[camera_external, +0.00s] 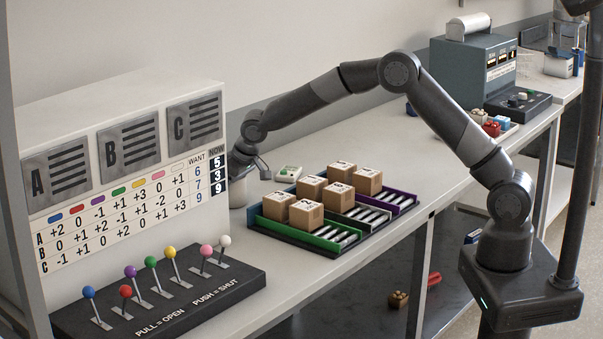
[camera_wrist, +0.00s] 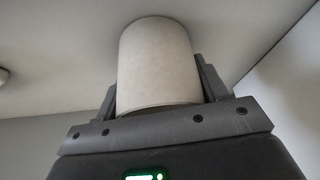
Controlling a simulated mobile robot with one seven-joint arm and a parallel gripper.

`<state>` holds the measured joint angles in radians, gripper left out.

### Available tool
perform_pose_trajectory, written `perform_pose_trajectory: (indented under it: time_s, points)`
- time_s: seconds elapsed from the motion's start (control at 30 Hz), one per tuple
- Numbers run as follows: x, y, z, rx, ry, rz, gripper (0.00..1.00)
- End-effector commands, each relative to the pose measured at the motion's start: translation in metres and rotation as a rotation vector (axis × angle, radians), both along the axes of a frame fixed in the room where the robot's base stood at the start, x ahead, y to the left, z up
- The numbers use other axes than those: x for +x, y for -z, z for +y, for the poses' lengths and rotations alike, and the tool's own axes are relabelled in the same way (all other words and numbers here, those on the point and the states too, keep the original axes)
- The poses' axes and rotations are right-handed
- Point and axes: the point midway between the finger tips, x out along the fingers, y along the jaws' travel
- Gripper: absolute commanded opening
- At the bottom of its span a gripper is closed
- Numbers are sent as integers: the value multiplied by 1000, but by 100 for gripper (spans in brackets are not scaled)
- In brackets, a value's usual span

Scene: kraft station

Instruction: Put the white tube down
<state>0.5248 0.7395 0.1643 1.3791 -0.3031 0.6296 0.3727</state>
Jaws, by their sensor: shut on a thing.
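The white tube (camera_wrist: 158,60) fills the middle of the wrist view, upright between the two dark fingers of my gripper (camera_wrist: 160,88). My gripper is shut on it. In the external view my gripper (camera_external: 243,166) is low over the bench at the right end of the A/B/C board. A pale cylinder, the white tube (camera_external: 238,194), shows below it, partly hidden by the board's edge. I cannot tell whether its lower end touches the bench.
A tray with coloured lanes (camera_external: 285,233) and several cardboard boxes (camera_external: 306,213) stands right of my gripper. A small white-and-green device (camera_external: 288,173) lies behind the tray. A black lever panel (camera_external: 165,300) is in front. The bench (camera_external: 405,140) has free room toward the grey machine (camera_external: 465,70).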

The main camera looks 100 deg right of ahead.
Motion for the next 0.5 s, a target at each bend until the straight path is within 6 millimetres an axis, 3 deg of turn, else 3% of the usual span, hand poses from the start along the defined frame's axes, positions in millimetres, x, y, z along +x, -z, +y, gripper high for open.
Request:
perform_pose_trajectory:
  time_s: [0.07,0.1,0.33,0.5]
  points:
    - [0,3,0,1,0,1,45]
    - [0,2,0,0,0,0,69]
    - [0,2,0,1,0,1,88]
    - [0,2,0,1,0,1,88]
